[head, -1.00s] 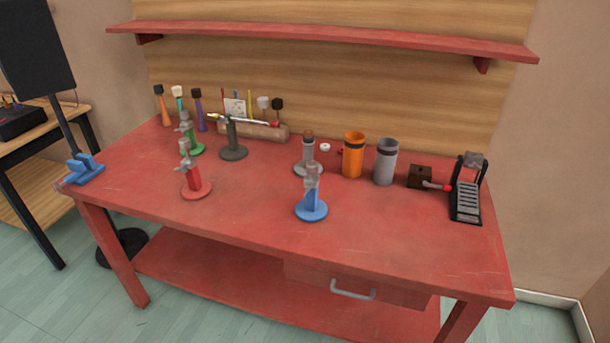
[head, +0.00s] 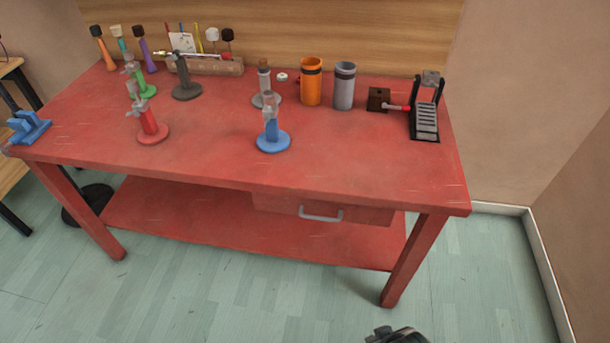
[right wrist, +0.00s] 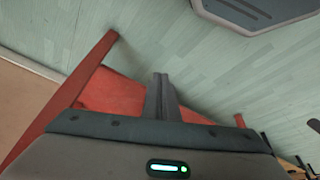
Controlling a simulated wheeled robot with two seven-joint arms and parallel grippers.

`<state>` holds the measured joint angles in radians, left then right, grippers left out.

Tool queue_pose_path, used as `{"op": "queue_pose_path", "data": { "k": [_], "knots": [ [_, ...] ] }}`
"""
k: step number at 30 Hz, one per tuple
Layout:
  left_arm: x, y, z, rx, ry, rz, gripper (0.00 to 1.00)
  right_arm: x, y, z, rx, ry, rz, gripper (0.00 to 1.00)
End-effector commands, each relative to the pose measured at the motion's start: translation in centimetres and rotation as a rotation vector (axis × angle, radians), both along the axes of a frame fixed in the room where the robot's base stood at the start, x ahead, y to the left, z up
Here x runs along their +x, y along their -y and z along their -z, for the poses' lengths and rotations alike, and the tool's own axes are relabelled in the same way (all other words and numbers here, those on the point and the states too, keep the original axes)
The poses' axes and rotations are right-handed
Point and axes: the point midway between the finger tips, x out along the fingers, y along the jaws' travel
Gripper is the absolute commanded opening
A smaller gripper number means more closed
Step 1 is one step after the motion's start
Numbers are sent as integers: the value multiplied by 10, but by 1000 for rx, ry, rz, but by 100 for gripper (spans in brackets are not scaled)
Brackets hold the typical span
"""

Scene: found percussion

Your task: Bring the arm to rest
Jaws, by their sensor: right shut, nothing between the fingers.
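My right gripper (right wrist: 160,97) shows in the right wrist view with its two dark fingers together and nothing between them. It hangs over the green plank floor, clear of the red workbench (right wrist: 108,95). In the head view only a dark piece of my right arm's end (head: 397,335) shows at the bottom edge, in front of the workbench (head: 210,150). My left gripper is in neither view.
On the bench stand a blue stand (head: 273,138), a red stand (head: 150,125), an orange cup (head: 311,82), a grey cup (head: 344,87) and a black pedal (head: 425,120). A drawer (head: 350,211) hangs under the front edge. Floor in front is free.

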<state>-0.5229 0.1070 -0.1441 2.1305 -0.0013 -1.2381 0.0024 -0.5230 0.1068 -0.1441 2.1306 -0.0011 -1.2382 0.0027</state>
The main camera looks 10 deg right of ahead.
Motion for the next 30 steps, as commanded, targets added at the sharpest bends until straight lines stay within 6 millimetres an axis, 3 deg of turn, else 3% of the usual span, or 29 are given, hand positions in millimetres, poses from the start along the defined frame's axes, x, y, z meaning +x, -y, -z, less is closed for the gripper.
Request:
{"op": "queue_pose_path", "data": {
  "k": [9,18,24,30],
  "knots": [
    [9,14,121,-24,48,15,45,9,-14,121,22,49,-16,0],
    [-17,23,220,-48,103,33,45,-17,-23,220,47,103,-34,0],
    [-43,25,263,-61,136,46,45,-43,-25,263,61,136,-46,0],
    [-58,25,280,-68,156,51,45,-58,-25,280,68,156,-51,0]
  ]
}}
